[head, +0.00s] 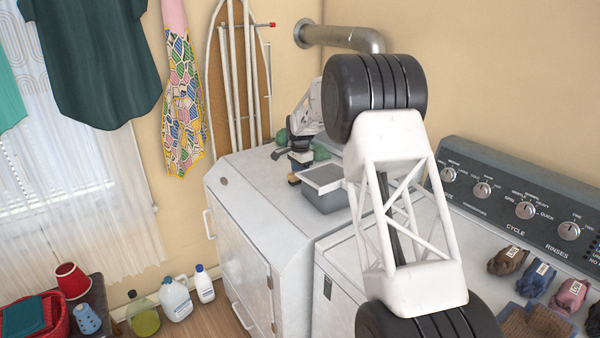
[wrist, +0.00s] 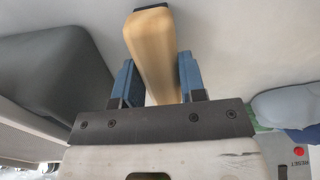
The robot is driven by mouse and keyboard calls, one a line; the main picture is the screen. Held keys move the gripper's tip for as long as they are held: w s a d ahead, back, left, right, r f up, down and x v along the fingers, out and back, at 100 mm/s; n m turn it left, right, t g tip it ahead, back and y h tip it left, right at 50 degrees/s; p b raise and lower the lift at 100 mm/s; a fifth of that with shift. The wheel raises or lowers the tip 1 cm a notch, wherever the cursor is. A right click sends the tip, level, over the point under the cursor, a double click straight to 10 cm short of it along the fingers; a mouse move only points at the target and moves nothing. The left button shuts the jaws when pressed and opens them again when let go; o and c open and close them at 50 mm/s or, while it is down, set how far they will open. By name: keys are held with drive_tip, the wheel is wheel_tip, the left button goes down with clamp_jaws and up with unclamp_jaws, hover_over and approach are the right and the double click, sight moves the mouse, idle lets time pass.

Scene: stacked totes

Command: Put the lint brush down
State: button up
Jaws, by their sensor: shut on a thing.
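The lint brush shows as a pale wooden piece with a dark end (wrist: 152,50) in the wrist view. My gripper (wrist: 157,80) is shut on it, with one blue finger on each side. In the head view my gripper (head: 299,164) is low over the white cabinet top, and a small wooden part of the brush (head: 294,179) shows below it. My arm and the fingers hide most of the brush there. I cannot tell whether the brush touches the surface.
A grey tote (head: 326,202) stands just right of my gripper on the white top (head: 245,185); it shows at left in the wrist view (wrist: 45,60). Green items (head: 321,152) lie behind. The top's left part is mostly clear. Several small bundles (head: 508,261) lie at right.

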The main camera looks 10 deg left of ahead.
drive_tip(key=shift+f, duration=0.15)
drive_tip(key=o, duration=1)
drive_tip(key=shift+c, duration=0.2)
wheel_tip(320, 180, up, 12)
idle(0.4)
idle(0.4)
drive_tip(key=shift+r, duration=0.2)
